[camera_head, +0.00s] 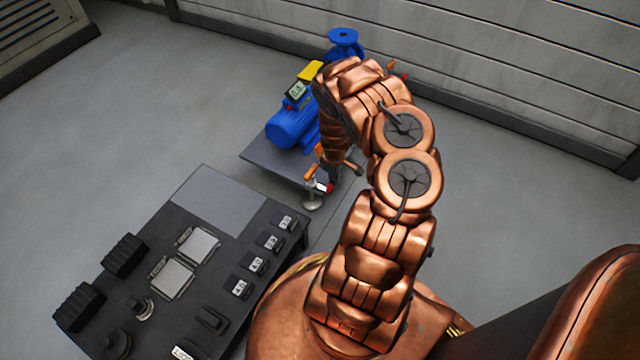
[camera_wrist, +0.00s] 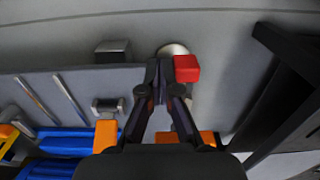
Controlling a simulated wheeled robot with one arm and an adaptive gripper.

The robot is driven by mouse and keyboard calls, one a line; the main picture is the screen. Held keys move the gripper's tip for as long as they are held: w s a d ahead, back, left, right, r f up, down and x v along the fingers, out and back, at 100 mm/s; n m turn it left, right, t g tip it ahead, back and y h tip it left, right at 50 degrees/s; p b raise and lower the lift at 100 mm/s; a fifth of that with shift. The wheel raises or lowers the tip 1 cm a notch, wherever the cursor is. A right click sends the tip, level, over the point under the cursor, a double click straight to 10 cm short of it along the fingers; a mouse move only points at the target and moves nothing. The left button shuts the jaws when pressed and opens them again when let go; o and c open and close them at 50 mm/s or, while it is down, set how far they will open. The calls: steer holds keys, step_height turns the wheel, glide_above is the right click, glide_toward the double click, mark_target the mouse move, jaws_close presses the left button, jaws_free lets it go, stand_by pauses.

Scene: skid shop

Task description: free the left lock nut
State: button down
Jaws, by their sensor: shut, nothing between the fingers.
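My gripper (camera_wrist: 160,78) is shut and empty in the wrist view, its dark fingertips together beside a small red block (camera_wrist: 187,68). The tips overlap the red block's left edge in the picture; I cannot tell whether they touch. A round pale metal piece (camera_wrist: 172,48) shows just beyond the tips. In the head view the red piece (camera_head: 325,187) is at the near corner of the skid plate (camera_head: 265,165), by the round metal foot (camera_head: 312,202). I cannot make out the left lock nut for certain.
A blue motor (camera_head: 290,128) and blue pump (camera_head: 343,42) stand on the plate. Orange blocks (camera_wrist: 107,135) (camera_wrist: 207,138) sit on either side of my fingers. A dark bench (camera_head: 150,235) with trays and labelled blocks stands at lower left. Open floor lies left.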

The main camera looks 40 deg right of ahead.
mark_target(330, 188)
steer(key=shift+s+a+r+p, duration=0.15)
steer(key=shift+a+p, duration=0.1)
steer(key=shift+p, duration=0.25)
steer(key=shift+s+a+p, duration=0.25)
steer(key=shift+a+p, duration=0.15)
steer(key=shift+p, duration=0.3)
steer(key=shift+a, duration=0.1)
steer(key=shift+f, duration=0.2)
steer(key=shift+s+a+r+p, duration=0.1)
steer(key=shift+p, duration=0.3)
steer(key=shift+s+a+p, duration=0.25)
steer(key=shift+a+p, duration=0.45)
steer(key=shift+p, duration=0.3)
